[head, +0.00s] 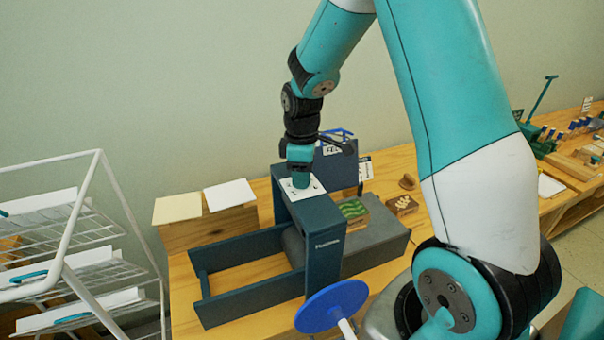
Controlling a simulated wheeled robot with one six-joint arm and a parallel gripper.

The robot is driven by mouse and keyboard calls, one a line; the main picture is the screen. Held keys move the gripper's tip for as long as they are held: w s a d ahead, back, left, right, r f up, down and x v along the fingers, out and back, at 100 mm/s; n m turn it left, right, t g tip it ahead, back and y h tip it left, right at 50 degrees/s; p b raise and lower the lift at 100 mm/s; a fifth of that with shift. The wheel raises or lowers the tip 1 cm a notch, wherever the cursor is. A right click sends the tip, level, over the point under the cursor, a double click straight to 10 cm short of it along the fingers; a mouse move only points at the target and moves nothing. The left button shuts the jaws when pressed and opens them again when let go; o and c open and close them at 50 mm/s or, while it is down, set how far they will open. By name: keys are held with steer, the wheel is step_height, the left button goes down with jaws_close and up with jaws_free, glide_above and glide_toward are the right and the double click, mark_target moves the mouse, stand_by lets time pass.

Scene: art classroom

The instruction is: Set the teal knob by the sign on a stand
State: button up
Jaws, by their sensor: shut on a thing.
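The teal knob (301,182) stands on a white dial plate (291,195) on top of a dark blue press (318,230). My gripper (300,170) comes down from above and is shut on the knob. The gripper covers most of the knob and part of the dial marks, so I cannot read the setting. A small white sign (365,169) stands behind the press to the right. A blue panel with partly hidden lettering (335,152) is just behind the gripper.
A blue handwheel (328,306) sticks out at the press's front. A green-topped block (353,210) is on the grey bed. Two pale sheets (230,194) lie on a wooden box at left. A white wire rack (90,215) stands at far left.

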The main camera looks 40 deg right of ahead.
steer(key=shift+r, duration=0.1)
stand_by(0.5)
steer(key=o, duration=0.9)
steer(key=shift+o, duration=0.2)
step_height(320, 180, up, 17)
steer(key=b, duration=0.3)
steer(key=shift+r, duration=0.2)
